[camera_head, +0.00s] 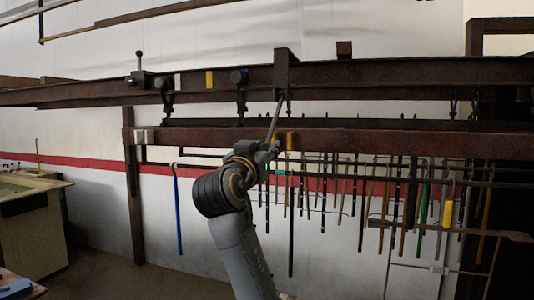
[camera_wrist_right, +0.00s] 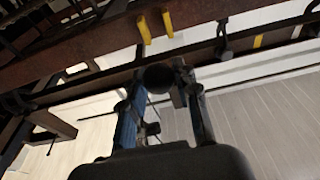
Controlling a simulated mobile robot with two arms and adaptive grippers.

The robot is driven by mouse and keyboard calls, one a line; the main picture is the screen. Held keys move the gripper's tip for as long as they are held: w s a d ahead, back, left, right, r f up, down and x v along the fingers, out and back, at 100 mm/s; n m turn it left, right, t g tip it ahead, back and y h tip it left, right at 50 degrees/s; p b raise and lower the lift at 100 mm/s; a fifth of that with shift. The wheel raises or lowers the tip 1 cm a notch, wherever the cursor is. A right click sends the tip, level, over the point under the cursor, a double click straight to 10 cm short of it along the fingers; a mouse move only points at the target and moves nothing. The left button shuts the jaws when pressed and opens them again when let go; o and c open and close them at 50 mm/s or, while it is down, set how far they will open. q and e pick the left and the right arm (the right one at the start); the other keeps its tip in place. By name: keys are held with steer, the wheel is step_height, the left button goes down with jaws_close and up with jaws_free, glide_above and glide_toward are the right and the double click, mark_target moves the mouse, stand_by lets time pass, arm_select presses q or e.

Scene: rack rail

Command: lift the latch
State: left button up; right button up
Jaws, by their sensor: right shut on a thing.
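My right gripper (camera_head: 268,146) is at the front of the lower brown rail, beside two yellow marks. A thin grey lever (camera_head: 276,116), which looks like the latch handle, runs from the gripper up and slightly right towards the upper rail. In the wrist view my right gripper (camera_wrist_right: 160,86) is closed around a dark round knob (camera_wrist_right: 158,77), seen end-on between the fingers. The knob is hidden by the gripper in the head view. The latch's far end is not clear. My left gripper is not in view.
The upper rail (camera_head: 350,74) and lower rail (camera_head: 350,141) run across the view. Another lever with a round knob (camera_head: 139,58) stands upright at the left. Many tools hang below the lower rail, including a blue one (camera_head: 178,215). Open floor lies at lower left.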

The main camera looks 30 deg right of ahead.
steer(key=r, duration=0.1)
steer(key=s+a+r+p, duration=0.1)
steer(key=a+r+p, duration=0.1)
steer(key=shift+s+r, duration=0.25)
steer(key=shift+r, duration=0.1)
steer(key=o, duration=1)
steer(key=shift+s, duration=0.1)
steer(key=r+b+v, duration=0.1)
steer(key=b+v, duration=0.1)
steer(key=v, duration=0.5)
